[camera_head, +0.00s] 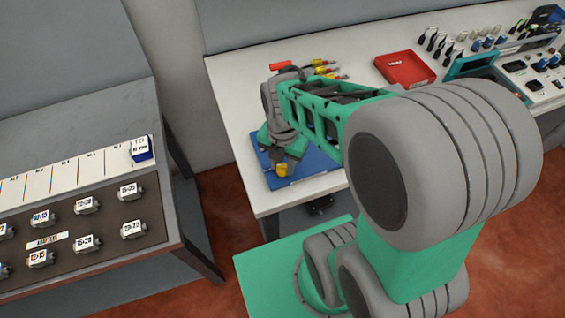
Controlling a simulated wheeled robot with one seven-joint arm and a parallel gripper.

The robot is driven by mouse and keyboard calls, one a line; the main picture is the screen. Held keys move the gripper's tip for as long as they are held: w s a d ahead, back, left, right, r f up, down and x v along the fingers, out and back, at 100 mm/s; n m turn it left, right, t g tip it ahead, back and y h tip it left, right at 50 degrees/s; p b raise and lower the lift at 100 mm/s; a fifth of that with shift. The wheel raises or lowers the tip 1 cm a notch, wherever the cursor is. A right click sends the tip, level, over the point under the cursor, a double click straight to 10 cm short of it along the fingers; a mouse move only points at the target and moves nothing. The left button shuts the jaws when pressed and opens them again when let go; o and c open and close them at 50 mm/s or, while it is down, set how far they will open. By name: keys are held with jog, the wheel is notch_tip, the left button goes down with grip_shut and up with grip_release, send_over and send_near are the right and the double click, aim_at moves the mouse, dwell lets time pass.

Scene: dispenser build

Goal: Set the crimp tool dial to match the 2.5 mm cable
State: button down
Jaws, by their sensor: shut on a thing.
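My gripper (290,161) points down over a blue plate (311,165) near the left front corner of the white table. It is shut on a small yellow part (283,171), which looks like a dial or knob; its markings are too small to read. My green and grey arm covers much of the plate and whatever else is there, so I cannot make out the crimp tool's full shape. Several cables with red and yellow ends (326,70) lie behind the arm on the table; their sizes cannot be read.
A red tray (405,68) sits at the table's middle back. Black-handled tools and blue-knobbed equipment (487,42) crowd the right end. At left, a grey bench (165,205) holds a panel of labelled adapters (87,205) and a card strip. A gap separates bench and table.

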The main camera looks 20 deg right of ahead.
aim_at(283, 165)
dwell(0.5)
jog(key=c, duration=1)
grip_release()
jog(key=shift+c, duration=0.2)
notch_tip(283, 165, up, 8)
jog(key=shift+f+b, duration=0.1)
jog(key=shift+b, duration=0.25)
